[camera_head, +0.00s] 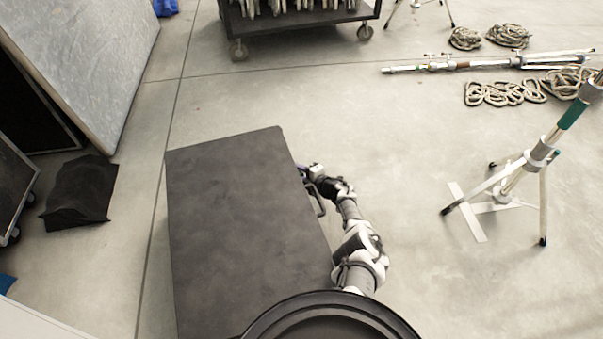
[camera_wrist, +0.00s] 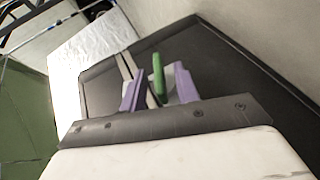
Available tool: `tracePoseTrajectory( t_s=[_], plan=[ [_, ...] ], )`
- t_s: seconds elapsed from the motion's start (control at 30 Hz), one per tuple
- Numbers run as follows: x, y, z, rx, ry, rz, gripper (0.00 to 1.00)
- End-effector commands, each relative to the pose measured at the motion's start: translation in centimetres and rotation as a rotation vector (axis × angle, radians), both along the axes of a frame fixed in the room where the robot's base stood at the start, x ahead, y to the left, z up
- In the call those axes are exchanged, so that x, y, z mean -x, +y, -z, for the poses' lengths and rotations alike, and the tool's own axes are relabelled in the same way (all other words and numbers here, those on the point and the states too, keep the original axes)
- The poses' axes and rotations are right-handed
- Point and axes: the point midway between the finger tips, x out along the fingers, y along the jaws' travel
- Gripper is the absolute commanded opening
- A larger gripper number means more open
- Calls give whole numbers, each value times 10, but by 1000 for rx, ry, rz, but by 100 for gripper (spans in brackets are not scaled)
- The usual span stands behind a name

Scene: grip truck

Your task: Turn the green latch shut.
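The green latch (camera_wrist: 158,76) shows in the wrist view as a slim upright bar on the side of a dark case. My gripper (camera_wrist: 158,88) has two purple fingers, which stand apart, one on each side of the latch. The left finger is clear of it; whether the right finger touches it I cannot tell. In the head view my gripper (camera_head: 306,170) is at the right side of the large dark case (camera_head: 238,225), near its far right corner. The latch itself is hidden there.
A dark handle (camera_head: 319,200) sticks out of the case's right side, close to my arm. A tripod stand (camera_head: 540,160) is on the right, with coiled ropes (camera_head: 505,94) and poles behind. A wheeled cart (camera_head: 300,18) is at the back. The floor between is clear.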

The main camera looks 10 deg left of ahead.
Motion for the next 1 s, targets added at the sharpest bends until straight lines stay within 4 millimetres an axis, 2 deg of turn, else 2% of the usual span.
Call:
tracePoseTrajectory(
  t_s=[0.23,0.37,0.47,0.8,1.0],
  plan=[
    [0,-1,-1,0,1,1,31],
    [5,-9,-7,-1,2,3,31],
    [12,-20,-14,-2,1,3,31],
    [47,-74,-39,-1,1,5,31],
    [64,-98,-46,-1,1,3,31]
  ],
)
